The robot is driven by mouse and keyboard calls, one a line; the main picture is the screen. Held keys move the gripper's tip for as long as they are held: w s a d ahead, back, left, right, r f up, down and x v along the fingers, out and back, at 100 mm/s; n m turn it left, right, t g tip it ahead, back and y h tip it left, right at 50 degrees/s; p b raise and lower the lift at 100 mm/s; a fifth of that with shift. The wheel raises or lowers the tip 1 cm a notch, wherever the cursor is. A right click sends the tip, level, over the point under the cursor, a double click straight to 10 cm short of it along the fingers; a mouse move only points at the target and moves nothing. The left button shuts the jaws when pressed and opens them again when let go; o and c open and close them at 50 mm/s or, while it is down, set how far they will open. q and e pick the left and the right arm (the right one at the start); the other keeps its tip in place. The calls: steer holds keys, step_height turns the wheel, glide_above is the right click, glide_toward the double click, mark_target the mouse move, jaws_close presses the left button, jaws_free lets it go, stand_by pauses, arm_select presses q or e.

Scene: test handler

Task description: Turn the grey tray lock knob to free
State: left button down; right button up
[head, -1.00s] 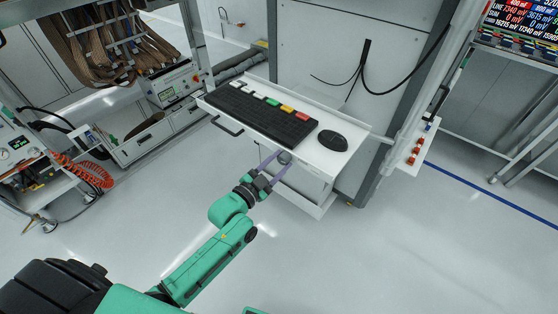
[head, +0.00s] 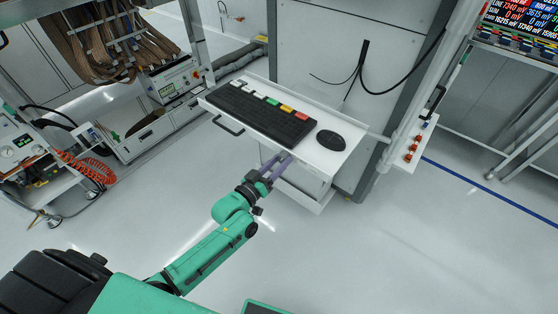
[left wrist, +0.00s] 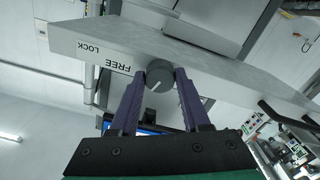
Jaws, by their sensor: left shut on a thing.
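The grey tray lock knob (left wrist: 159,76) sits on the front edge of the white tray (left wrist: 215,60), with a pale pointer line on its round face slanting to the lower left in the left wrist view. The words FREE and LOCK are printed on the tray edge to its left. My left gripper (left wrist: 160,80) has its two purple fingers closed on the knob's sides. In the head view my left gripper (head: 282,160) is at the tray's front edge, and its fingers mostly hide the knob. My right gripper is not in view.
On the tray are a black keyboard (head: 260,113) with several coloured keys and a black mouse (head: 331,140). A tray handle (head: 228,126) is left of my gripper. A cabinet panel (head: 330,50) stands behind. The floor to the right is clear.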

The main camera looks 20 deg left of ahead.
arm_select(q)
steer(key=n, duration=0.4)
stand_by(0.5)
steer(key=shift+c, duration=1.8)
jaws_free()
steer(key=shift+s, duration=0.1)
steer(key=v, duration=1.4)
steer(key=shift+s, duration=0.2)
